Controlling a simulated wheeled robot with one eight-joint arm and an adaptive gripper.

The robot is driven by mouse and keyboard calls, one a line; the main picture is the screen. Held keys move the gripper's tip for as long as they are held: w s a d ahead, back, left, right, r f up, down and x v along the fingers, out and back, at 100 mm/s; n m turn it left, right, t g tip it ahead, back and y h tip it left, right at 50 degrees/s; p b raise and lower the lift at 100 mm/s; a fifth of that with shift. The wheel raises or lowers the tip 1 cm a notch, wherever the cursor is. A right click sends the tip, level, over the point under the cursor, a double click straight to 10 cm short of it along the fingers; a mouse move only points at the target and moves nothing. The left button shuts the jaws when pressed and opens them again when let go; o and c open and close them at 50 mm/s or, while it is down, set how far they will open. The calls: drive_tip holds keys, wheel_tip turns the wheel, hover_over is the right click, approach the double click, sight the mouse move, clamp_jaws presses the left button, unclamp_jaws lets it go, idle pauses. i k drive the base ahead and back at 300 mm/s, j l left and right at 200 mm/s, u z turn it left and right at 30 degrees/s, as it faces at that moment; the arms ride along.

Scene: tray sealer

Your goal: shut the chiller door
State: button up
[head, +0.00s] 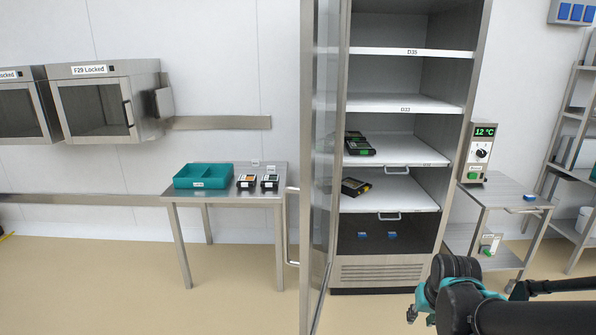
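The chiller (395,272) is a tall steel cabinet in the head view, and its front stands uncovered. Its door (321,150) is open, swung out from the cabinet's left side towards me and seen nearly edge-on. The door has a glass panel in a steel frame. A long bar handle (290,228) sticks out on the door's left side. My gripper (420,305) is at the lower right, in front of the cabinet's lower right corner and well apart from the door. Its teal fingers are partly hidden by my arm, so its opening is unclear.
Chiller shelves (405,103) hold several dark packs (357,187). A steel table (228,199) with a teal tray (203,188) stands left, behind the door. A steel cart (493,195) with a control box (480,152) stands right. Floor in front is clear.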

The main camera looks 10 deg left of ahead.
sight(308, 9)
drive_tip(key=k+j, duration=0.1)
drive_tip(key=j, duration=0.35)
drive_tip(key=k+j+z, duration=0.1)
drive_tip(key=j, duration=0.35)
drive_tip(key=k+j, duration=0.1)
drive_tip(key=j, duration=0.3)
drive_tip(key=k+j, duration=0.1)
drive_tip(key=j, duration=0.35)
drive_tip(key=j+z, duration=0.25)
drive_tip(key=j, duration=0.35)
drive_tip(key=j+z, duration=0.25)
drive_tip(key=j, duration=0.35)
drive_tip(key=j+u, duration=0.35)
drive_tip(key=l, duration=0.1)
